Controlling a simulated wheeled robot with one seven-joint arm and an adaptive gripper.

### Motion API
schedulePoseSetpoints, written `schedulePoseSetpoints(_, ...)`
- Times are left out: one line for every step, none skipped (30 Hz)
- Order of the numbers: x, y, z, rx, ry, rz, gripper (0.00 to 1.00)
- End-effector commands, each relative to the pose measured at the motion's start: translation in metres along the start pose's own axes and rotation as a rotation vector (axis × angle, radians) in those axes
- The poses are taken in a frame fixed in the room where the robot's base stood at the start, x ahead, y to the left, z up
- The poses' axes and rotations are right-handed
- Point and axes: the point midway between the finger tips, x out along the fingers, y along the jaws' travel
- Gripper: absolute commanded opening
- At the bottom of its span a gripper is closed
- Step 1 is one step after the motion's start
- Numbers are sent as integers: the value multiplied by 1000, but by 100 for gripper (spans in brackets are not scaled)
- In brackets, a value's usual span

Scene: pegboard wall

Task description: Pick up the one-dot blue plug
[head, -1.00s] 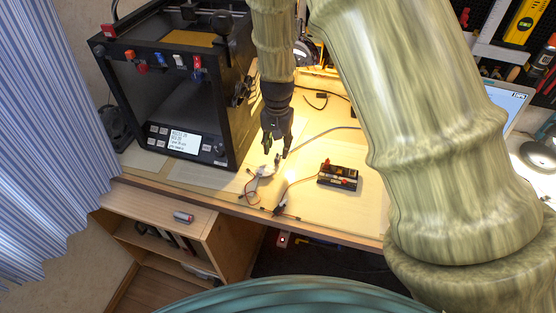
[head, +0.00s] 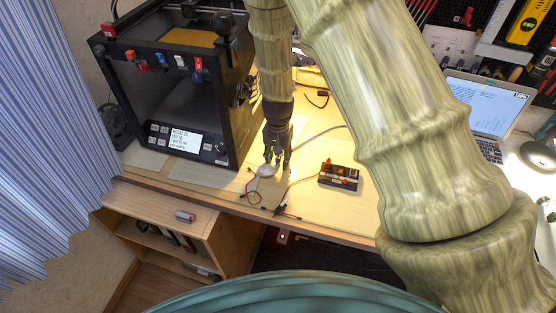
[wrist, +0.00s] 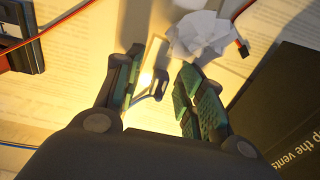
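A small dark-blue plug (wrist: 157,84) with a thin blue-grey lead lies between the fingers in the wrist view; its dots cannot be made out. My gripper (wrist: 160,68) is open, with a finger on either side of the plug and a visible gap to each. In the head view my gripper (head: 277,162) points down close to the desk, and the plug there is hidden or too small to tell. A blue piece (head: 161,59) sits on the front top bar of the printer, too small to read for dots.
Crumpled white paper (wrist: 204,36) and a red connector (wrist: 240,46) lie just beyond the fingers. A black box with lettering (wrist: 288,105) is at right in the wrist view. The black printer (head: 222,130) stands left, a dark device (head: 340,177) right.

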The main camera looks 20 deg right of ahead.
Motion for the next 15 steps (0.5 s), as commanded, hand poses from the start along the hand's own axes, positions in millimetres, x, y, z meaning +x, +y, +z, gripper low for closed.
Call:
schedulePoseSetpoints(0, 0, 0, 0, 0, 0, 36)
schedulePoseSetpoints(0, 0, 0, 0, 0, 0, 30)
schedulePoseSetpoints(0, 0, 0, 0, 0, 0, 23)
schedulePoseSetpoints(0, 0, 0, 0, 0, 0, 17)
schedulePoseSetpoints(0, 0, 0, 0, 0, 0, 12)
schedulePoseSetpoints(0, 0, 0, 0, 0, 0, 5)
schedulePoseSetpoints(0, 0, 0, 0, 0, 0, 3)
schedulePoseSetpoints(0, 0, 0, 0, 0, 0, 2)
schedulePoseSetpoints(0, 0, 0, 0, 0, 0, 2)
schedulePoseSetpoints(0, 0, 0, 0, 0, 0, 2)
schedulePoseSetpoints(0, 0, 0, 0, 0, 0, 2)
schedulePoseSetpoints(0, 0, 0, 0, 0, 0, 2)
schedulePoseSetpoints(0, 0, 0, 0, 0, 0, 2)
schedulePoseSetpoints(0, 0, 0, 0, 0, 0, 2)
schedulePoseSetpoints(0, 0, 0, 0, 0, 0, 2)
